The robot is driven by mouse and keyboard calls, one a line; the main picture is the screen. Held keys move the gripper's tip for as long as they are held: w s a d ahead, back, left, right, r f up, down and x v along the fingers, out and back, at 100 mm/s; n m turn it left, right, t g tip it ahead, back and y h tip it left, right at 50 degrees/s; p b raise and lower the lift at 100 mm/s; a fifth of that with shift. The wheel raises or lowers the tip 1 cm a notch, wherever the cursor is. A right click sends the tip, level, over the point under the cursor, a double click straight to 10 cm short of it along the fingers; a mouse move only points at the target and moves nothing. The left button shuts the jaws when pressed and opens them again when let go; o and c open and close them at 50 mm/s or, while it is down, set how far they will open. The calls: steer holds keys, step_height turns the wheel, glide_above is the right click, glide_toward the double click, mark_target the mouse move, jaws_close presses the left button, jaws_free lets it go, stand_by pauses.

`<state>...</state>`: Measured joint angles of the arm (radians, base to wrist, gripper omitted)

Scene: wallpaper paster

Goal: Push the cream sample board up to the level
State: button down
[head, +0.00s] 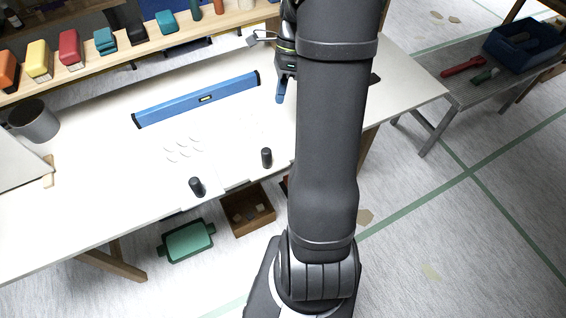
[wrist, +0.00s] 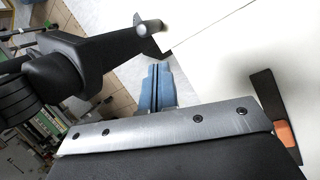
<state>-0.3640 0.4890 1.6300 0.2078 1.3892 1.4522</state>
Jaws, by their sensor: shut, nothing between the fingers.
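The level (head: 200,98), a long blue bar with black end caps, lies slantwise on the white table. My gripper (head: 280,98) hangs just right of the level's right end, apart from it, partly hidden by my arm. Its blue fingers are shut and empty, and they also show in the wrist view (wrist: 157,90). I cannot pick out the cream sample board for certain; pale surfaces blend with the white tabletop, and my arm covers part of the table.
Two black cylinders (head: 197,187) (head: 266,158) stand near the table's front edge. Several small pale pieces (head: 183,148) lie between them and the level. A grey pot (head: 34,120) stands at left. A black-and-orange tool (wrist: 280,125) lies at right in the wrist view.

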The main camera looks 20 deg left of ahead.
steer(key=s+d+f+m+t+y, duration=0.2)
steer(key=s+d+f+m+y, duration=0.6)
steer(key=m, duration=0.3)
steer(key=s+d+f+m+t+y, duration=0.2)
steer(key=s+d+f+m+y, duration=0.3)
steer(key=d+f+m+y, duration=0.5)
steer(key=m, duration=0.1)
glide_toward(268, 165)
steer(key=s+a, duration=0.2)
steer(key=s, duration=0.1)
steer(key=shift+h, duration=0.4)
steer(key=shift+w+a+r, duration=0.15)
steer(key=shift+w+a, duration=0.55)
steer(key=shift+a, duration=0.25)
steer(key=shift+w+a+r, duration=0.1)
steer(key=shift+w+a, duration=0.65)
steer(key=shift+a, duration=0.25)
